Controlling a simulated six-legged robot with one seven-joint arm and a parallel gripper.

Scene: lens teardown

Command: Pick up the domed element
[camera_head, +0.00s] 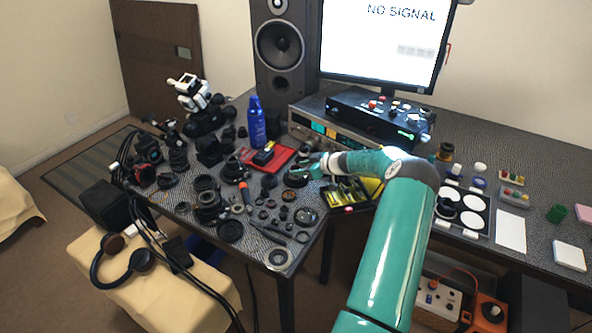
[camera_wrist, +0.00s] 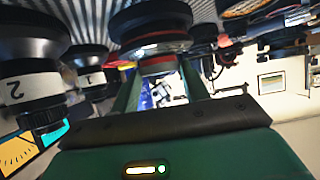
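My gripper (camera_head: 312,168) is low over the middle of the table in the camera_head view, beside a dark round lens part (camera_head: 296,179). In the camera_wrist view its two green fingers (camera_wrist: 160,82) stand well apart. A black cylindrical part with a red ring (camera_wrist: 150,24) lies just beyond the fingertips, partly between them. I see no clear gap or firm contact there. I cannot tell for sure which part is the domed element; no clear dome shows.
Dark lens barrels, one marked 2 (camera_wrist: 28,85), stand close beside my gripper. A red tray (camera_head: 285,156), a blue bottle (camera_head: 257,122) and a yellow-lined box (camera_head: 345,192) are nearby. Many small rings crowd the table's front.

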